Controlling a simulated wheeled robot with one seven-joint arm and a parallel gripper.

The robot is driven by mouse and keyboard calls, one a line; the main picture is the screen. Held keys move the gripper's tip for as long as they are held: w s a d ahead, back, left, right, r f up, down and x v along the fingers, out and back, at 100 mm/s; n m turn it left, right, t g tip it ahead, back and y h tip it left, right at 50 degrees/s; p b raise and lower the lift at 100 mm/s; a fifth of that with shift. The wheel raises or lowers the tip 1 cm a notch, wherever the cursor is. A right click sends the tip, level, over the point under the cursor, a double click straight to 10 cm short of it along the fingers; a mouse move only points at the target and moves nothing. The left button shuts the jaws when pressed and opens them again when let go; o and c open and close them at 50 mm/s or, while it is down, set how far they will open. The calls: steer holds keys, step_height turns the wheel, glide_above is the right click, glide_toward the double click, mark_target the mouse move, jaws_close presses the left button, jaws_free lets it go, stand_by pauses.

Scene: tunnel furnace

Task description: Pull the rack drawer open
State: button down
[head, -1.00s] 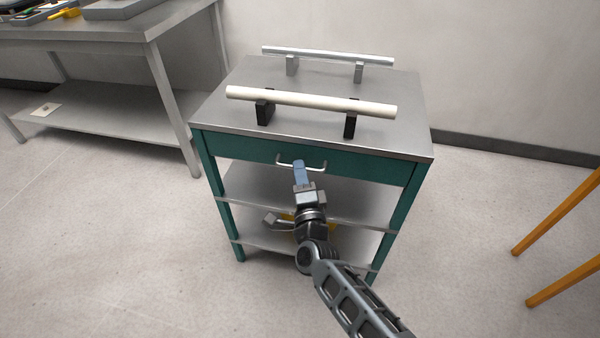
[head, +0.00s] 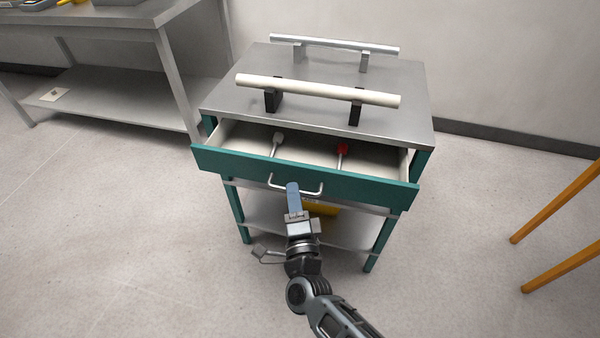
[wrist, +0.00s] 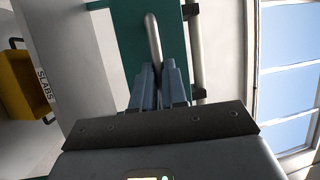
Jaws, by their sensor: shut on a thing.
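The rack (head: 412,85) is a green-framed stand with a grey metal top and shelves below. Its green-fronted drawer (head: 370,190) stands partly open toward me in the head view. My gripper (head: 293,188) is shut on the silver drawer handle (head: 318,190), near the middle of the front. In the wrist view the blue fingers (wrist: 158,75) close around the handle bar (wrist: 152,35), against the green front.
A white tube (head: 320,91) and a silver tube (head: 335,43) rest on supports on the rack top. A yellow bin (head: 320,209) sits on a shelf below the drawer. A grey table (head: 110,45) stands at left, orange legs (head: 560,205) at right. Floor in front is clear.

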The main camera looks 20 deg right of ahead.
steer(key=s+a, duration=0.8)
steer(key=s, duration=0.4)
steer(key=shift+a+p, duration=0.3)
steer(key=c, duration=1.2)
jaws_free()
steer(key=shift+o, duration=0.2)
steer(key=b+v, duration=0.1)
steer(key=v, duration=0.6)
steer(key=shift+s+f, duration=0.15)
steer(key=shift+s, duration=0.2)
steer(key=shift+a, duration=0.1)
steer(key=s+d+r+n+g+y+p, duration=0.1)
steer(key=s+d+r+n+g+y, duration=0.1)
steer(key=s+d+r+n, duration=0.6)
steer(key=s+d+r+n+g+y+p, duration=0.2)
steer(key=s+d+r+n, duration=0.6)
steer(key=s+r+n, duration=0.3)
steer(key=s+r, duration=0.1)
steer(key=s, duration=0.2)
steer(key=shift+d+r+n+g, duration=0.25)
steer(key=shift+d+n+g, duration=0.05)
steer(key=shift+d+n, duration=0.1)
